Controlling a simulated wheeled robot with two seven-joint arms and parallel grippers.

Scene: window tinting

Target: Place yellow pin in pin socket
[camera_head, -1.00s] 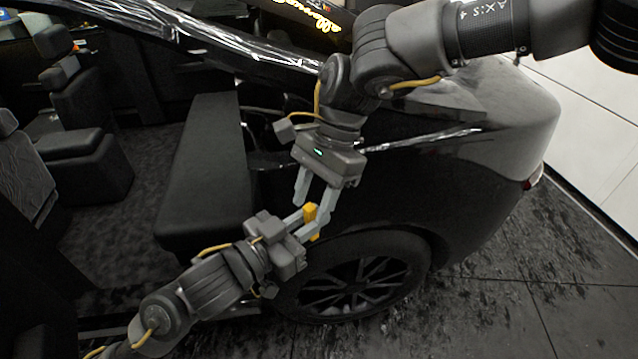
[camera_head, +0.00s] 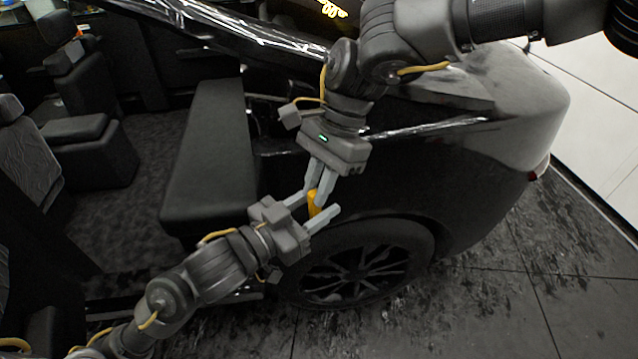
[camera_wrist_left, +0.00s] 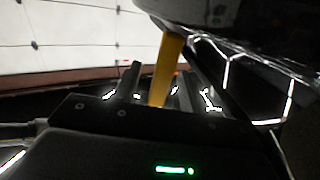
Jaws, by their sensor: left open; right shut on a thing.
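The yellow pin (camera_head: 313,203) is in my right gripper (camera_head: 315,192), which comes down from above and is shut on it. My left gripper (camera_head: 320,207) comes from below left, with its fingers open around the pin's lower part. In the left wrist view, the yellow pin (camera_wrist_left: 166,72) stands tilted between the open fingers of my left gripper (camera_wrist_left: 158,82), and its top goes up to a dark shape at the upper edge. I cannot tell whether a left finger still touches the pin. I cannot make out the pin socket in either view.
Both grippers are beside a black car body (camera_head: 480,150), above its rear wheel (camera_head: 360,265). A dark bench seat (camera_head: 210,150) lies to the left inside the open car. Other seats (camera_head: 85,140) stand farther left. The floor (camera_head: 500,300) at lower right is clear.

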